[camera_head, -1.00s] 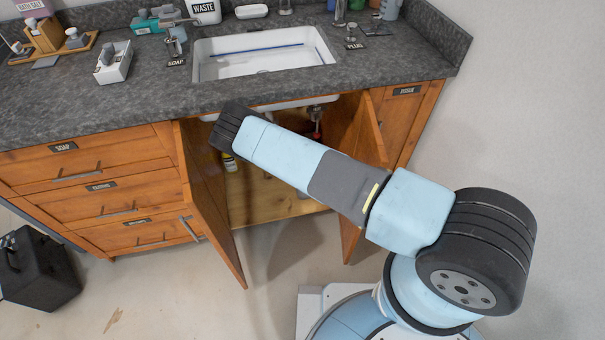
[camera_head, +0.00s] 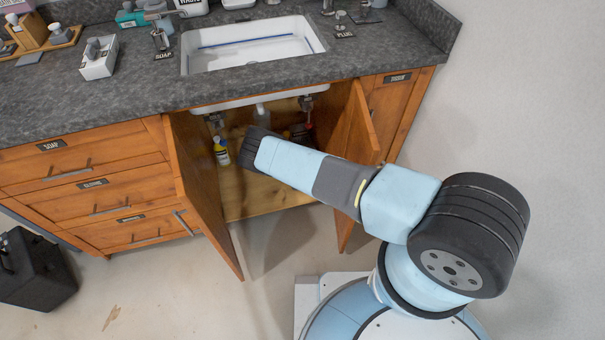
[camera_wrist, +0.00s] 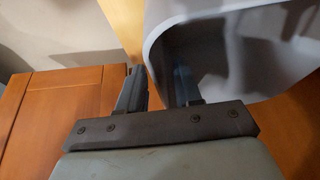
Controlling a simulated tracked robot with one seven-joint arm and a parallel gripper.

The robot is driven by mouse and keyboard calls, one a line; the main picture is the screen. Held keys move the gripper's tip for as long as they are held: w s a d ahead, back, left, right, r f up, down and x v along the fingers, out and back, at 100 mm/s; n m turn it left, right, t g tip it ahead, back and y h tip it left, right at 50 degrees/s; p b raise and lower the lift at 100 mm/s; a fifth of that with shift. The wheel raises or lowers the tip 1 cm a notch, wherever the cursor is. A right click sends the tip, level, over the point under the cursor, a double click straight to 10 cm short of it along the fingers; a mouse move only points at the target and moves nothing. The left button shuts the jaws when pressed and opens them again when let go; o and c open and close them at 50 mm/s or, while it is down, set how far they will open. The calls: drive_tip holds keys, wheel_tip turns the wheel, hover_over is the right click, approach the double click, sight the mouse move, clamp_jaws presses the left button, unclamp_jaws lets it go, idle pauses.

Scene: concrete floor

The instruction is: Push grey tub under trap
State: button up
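The grey tub (camera_wrist: 240,15) fills the upper right of the wrist view, its opening facing me and its inside dark. My gripper (camera_wrist: 160,85) is open, with a clear gap between its two fingers. The tub's left wall and rim appear between the fingers, the right finger overlapping the dark inside; contact cannot be told. In the head view my forearm reaches into the open sink cabinet and hides the tub and the fingers. A pale pipe (camera_head: 262,113), apparently the trap, shows below the sink; its lower part is hidden.
The left cabinet door (camera_head: 203,195) and right door (camera_head: 360,150) stand open on either side of my arm. The sink (camera_head: 250,55) is above.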

drive_tip(key=shift+w+d+f, duration=0.1)
drive_tip(key=shift+d+f, duration=0.2)
drive_tip(key=shift+f, duration=0.3)
drive_tip(key=shift+c, duration=0.5)
clamp_jaws()
